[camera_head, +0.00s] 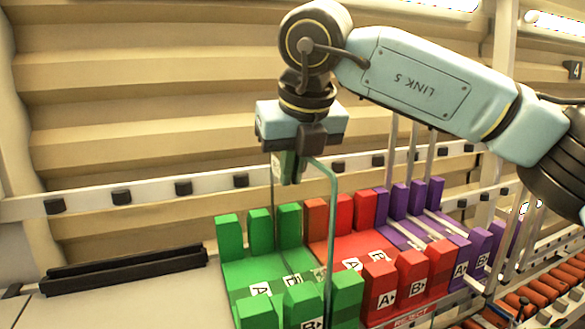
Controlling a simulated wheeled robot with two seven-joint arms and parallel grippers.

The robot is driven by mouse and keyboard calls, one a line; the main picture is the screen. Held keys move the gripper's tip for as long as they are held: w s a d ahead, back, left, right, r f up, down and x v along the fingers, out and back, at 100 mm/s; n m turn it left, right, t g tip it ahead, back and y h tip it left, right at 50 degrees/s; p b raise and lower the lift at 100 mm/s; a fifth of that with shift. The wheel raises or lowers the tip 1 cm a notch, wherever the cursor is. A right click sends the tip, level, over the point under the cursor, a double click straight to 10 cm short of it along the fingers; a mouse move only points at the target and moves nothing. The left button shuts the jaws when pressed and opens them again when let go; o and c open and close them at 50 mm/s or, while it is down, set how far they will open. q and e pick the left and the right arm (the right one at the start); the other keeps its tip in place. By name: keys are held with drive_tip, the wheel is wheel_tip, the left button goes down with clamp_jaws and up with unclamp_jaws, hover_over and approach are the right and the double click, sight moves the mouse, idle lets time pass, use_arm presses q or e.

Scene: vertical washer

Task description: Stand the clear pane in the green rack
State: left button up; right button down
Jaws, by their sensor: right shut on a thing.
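The clear pane (308,215) is upright, its pale green edges showing from the gripper down to the green rack. My right gripper (290,168) is shut on its top edge, above the rack. The green rack (240,272) has a row of posts at the back and another at the front, with lettered labels between. The pane's near edge comes down between two front posts, and its far edge lines up with a gap between back posts. Whether its bottom edge touches the rack's floor cannot be told. My left gripper is not in view.
A red rack (345,245) adjoins the green one on the right. A purple rack (399,198) beyond it has pale upright bars among its posts. Orange rollers (545,287) lie at the lower right. A black bar (125,270) lies on the bare surface at left.

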drive_tip(key=shift+f, duration=0.1)
drive_tip(key=c, duration=1.6)
unclamp_jaws()
drive_tip(key=shift+o, duration=0.4)
drive_tip(key=shift+f, duration=0.15)
drive_tip(key=v, duration=1.3)
drive_tip(key=shift+s+r+b, duration=0.15)
drive_tip(key=shift+r+b, duration=0.15)
drive_tip(key=shift+r, duration=0.05)
